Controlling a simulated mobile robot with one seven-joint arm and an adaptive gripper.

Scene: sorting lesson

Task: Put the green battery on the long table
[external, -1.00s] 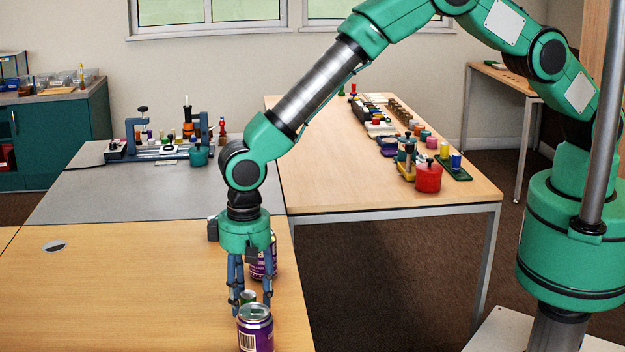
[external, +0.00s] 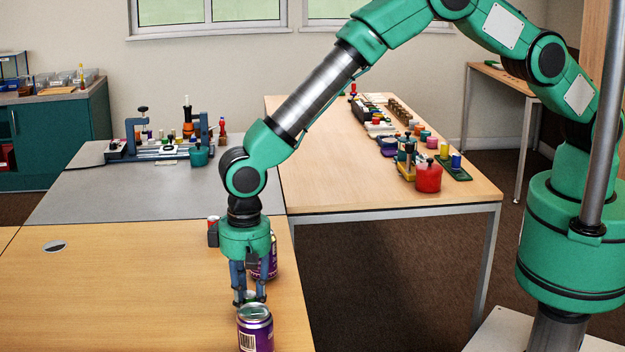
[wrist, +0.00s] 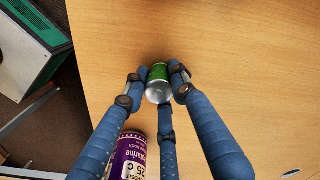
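The green battery (wrist: 160,74), a small cylinder with a silver end, stands on the near wooden table (external: 120,290). My gripper (wrist: 160,82) points down with its three blue fingers drawn in around the battery, seemingly touching its sides. In the external view my gripper (external: 250,298) is low at the tabletop, and the battery is mostly hidden behind the fingers and a purple can (external: 256,335). A long wooden table (external: 330,185) extends toward the back, right of the grey-topped table; its near part is bare.
The front purple can, also in the wrist view (wrist: 130,158), stands close to my fingers. Another purple can (external: 271,262) is behind my gripper. A red pot (external: 428,178) and several small items line the long table's right side. A clamp-like rack (external: 165,152) stands on the grey table.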

